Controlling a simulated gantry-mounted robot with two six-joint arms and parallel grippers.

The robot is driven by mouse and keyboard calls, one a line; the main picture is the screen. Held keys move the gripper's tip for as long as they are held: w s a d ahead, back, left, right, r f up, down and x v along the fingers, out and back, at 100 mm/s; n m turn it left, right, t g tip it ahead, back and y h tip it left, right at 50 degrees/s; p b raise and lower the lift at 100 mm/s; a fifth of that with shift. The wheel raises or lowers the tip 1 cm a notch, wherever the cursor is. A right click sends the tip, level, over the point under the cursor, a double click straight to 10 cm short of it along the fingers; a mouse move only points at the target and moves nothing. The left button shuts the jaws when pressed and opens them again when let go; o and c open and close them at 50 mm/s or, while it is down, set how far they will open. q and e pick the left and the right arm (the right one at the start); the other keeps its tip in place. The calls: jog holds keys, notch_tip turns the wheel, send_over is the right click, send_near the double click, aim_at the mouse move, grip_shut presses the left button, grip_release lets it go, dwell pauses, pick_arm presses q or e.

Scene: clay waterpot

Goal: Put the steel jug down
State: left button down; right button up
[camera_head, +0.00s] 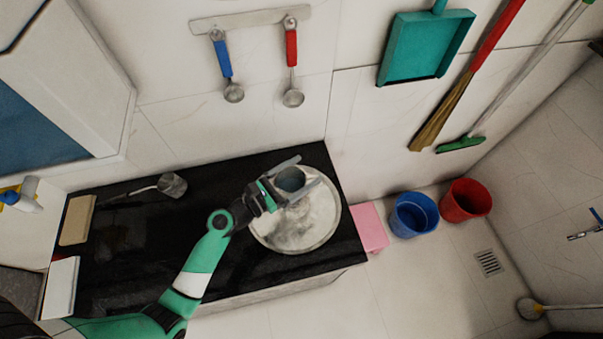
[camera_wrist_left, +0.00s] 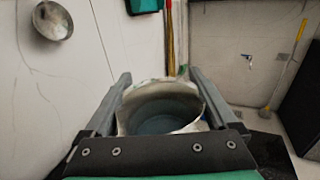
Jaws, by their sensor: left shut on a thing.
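The steel jug (camera_head: 291,179) is a small open grey cup in the head view. My left gripper (camera_head: 305,172) is shut on the steel jug, with one finger on each side of it. The jug appears over the far part of a large round pale disc (camera_head: 325,222) on the black counter; I cannot tell whether it touches the disc. In the left wrist view the jug (camera_wrist_left: 160,122) sits between the two fingers (camera_wrist_left: 165,85), its open mouth facing the camera. Its base is hidden. My right gripper is not in view.
The black counter (camera_head: 120,235) has bare room left of the disc. A dark ladle-like item (camera_head: 172,185) lies near the wall. Two ladles, blue-handled (camera_head: 222,60) and red-handled (camera_head: 292,50), hang above. Blue (camera_head: 413,215) and red (camera_head: 466,201) buckets stand on the floor at right.

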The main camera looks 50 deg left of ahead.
pick_arm(q)
grip_release()
jog(key=shift+f, duration=0.15)
jog(key=shift+s+r, duration=0.2)
jog(key=s+a+p, duration=0.1)
jog(key=s, duration=1)
jog(key=shift+s+a, duration=0.2)
jog(key=shift+s, duration=0.05)
